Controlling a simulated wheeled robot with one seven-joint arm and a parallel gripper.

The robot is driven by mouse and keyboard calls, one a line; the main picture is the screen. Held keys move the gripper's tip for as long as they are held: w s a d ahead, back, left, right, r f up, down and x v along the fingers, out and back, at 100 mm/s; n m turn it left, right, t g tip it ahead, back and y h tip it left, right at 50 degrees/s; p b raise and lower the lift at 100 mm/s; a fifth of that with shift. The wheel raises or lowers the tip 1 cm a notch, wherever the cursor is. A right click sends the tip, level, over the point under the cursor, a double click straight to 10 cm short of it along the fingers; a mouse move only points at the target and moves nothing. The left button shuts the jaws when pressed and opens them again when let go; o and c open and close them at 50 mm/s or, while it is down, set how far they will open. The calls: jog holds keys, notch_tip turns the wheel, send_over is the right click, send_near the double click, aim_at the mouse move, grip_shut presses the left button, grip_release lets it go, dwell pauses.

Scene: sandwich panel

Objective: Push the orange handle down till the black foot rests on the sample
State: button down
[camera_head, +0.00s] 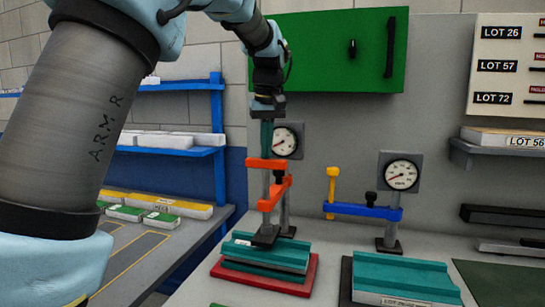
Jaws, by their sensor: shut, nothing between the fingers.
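The orange handle (266,163) is a crossbar on an upright post of the left press, whose orange arm (275,195) sits lower on the post. My gripper (267,150) points straight down, shut and empty, with its fingertips at the top of the handle; I cannot tell whether they touch it. The black foot (265,237) is below the arm, close over the back of the sample. The sample (266,253) is a teal-faced panel lying on a red base plate (305,285). I cannot tell whether the foot touches it.
A dial gauge (286,140) stands behind the handle. To the right is a second press with a blue arm (362,210), a yellow handle (332,180) and another gauge (402,174). Another teal panel (405,275) lies before it. A green board (328,50) hangs behind my arm.

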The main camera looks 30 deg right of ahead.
jog(key=shift+f+b, duration=0.9)
jog(key=shift+f, duration=0.7)
notch_tip(320, 180, up, 6)
jog(key=p, duration=0.6)
jog(key=shift+r, duration=0.15)
dwell(0.4)
